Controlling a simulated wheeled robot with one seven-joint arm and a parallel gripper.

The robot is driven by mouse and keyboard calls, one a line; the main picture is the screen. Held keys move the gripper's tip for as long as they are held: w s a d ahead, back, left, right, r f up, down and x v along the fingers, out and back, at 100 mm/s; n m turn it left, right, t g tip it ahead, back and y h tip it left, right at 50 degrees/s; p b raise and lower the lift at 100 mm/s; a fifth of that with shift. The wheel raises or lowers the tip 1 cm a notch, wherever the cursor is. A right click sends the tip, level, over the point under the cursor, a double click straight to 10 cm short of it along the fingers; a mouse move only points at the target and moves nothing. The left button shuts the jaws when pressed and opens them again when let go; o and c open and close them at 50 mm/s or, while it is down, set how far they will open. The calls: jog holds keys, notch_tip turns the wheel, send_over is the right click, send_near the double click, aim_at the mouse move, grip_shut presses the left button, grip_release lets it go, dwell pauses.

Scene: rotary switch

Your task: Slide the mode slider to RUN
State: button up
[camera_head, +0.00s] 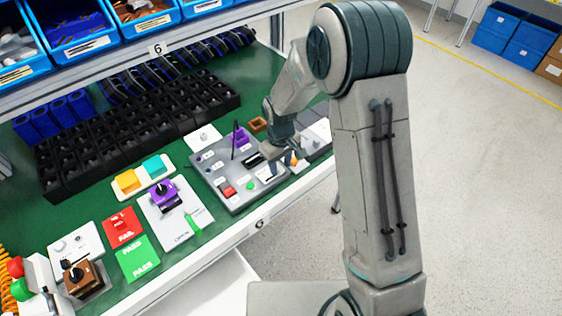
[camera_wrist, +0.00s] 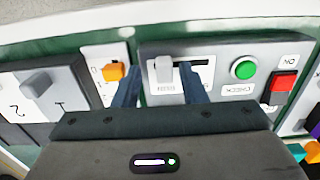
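The mode slider's pale knob (camera_wrist: 163,68) stands at the left end of a dark slot (camera_wrist: 204,62) in the wrist view. It is on the grey control panel (camera_head: 222,176). The lettering below the slot is too small to read. My gripper (camera_wrist: 159,70) is open, with one finger on each side of the knob. A gap shows between the knob and each finger; no firm contact is visible. In the head view my gripper (camera_head: 283,150) is over the panel's right part, and the knob cannot be made out there.
A green button (camera_wrist: 243,67) and red switch (camera_wrist: 283,84) are to the right of the slot in the wrist view. An orange knob (camera_wrist: 114,71) on a white plate is close to the left finger. Black bins (camera_head: 140,125) stand behind the panel.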

aim_at(281, 167)
notch_tip(281, 167, up, 14)
jog(key=shift+b, duration=0.4)
jog(key=shift+f, duration=0.1)
dwell(0.3)
jog(key=s+d+r+m+t, duration=0.1)
jog(key=s+d+r+m, duration=0.2)
jog(key=s+d, duration=0.4)
jog(key=s+d+r+m+t, duration=0.2)
jog(key=s+d, duration=0.5)
jog(key=s, duration=0.7)
jog(key=r+m, duration=0.1)
jog(key=m, duration=0.1)
jog(key=shift+r+m, duration=0.35)
jog(key=shift+m, duration=0.05)
